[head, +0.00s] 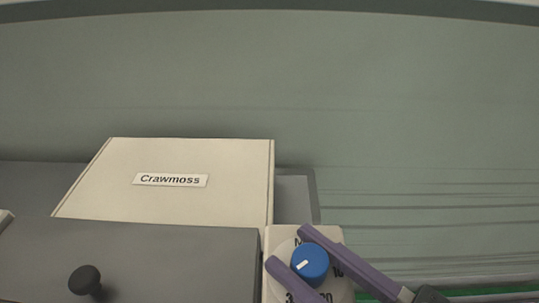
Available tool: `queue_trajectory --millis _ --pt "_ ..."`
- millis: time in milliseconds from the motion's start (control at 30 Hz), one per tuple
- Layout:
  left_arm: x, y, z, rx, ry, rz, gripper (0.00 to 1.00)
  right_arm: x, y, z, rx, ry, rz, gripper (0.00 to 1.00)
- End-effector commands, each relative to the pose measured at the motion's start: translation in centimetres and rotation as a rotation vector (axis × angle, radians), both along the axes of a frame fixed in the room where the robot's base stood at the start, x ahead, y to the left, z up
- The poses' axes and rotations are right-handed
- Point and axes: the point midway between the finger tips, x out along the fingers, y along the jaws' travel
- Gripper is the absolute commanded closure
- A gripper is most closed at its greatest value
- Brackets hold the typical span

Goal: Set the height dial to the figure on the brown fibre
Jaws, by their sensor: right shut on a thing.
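The height dial is a blue knob (311,257) on a pale panel (278,236) at the bottom, right of centre. A short white mark on the knob points left and slightly down. Printed figures around it include a 10 at the right and a 20 below; others are partly hidden by my fingers. My right gripper (287,247) has purple fingers on either side of the knob and is shut on it. No brown fibre shows in this view. My left gripper is out of view.
A cream box (175,208) labelled "Crawmoss" lies behind a grey panel (190,270) with a black knob (85,280). A pale corner of something (4,219) shows at the left edge. A wide grey-green surface (400,90) fills the back. Green (490,292) shows at the bottom right.

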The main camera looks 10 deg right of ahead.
Motion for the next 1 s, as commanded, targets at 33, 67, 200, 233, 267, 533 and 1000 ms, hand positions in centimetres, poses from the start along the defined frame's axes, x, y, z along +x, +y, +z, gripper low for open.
queue_trajectory --millis 33,67,200,233,267,533,1000 --pt "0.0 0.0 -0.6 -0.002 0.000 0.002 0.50 0.1 -0.1 -0.3 -0.010 -0.008 0.050 1.00" --pt "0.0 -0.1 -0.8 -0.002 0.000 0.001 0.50 0.1 -0.1 -0.3 -0.009 -0.008 0.078 1.00" --pt "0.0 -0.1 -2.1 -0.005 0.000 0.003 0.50 0.1 -0.2 -0.4 -0.010 -0.010 0.210 1.00" --pt "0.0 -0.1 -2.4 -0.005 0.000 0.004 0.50 0.1 -0.2 -0.5 -0.010 -0.009 0.239 1.00" --pt "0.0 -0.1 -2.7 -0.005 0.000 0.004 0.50 0.2 -0.2 -0.5 -0.009 -0.010 0.267 1.00" --pt "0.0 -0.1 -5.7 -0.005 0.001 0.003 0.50 0.2 -0.2 -0.5 -0.009 -0.010 0.502 1.00" --pt "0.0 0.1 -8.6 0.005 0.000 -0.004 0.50 0.1 -0.1 -0.1 -0.002 -0.004 0.741 1.00"
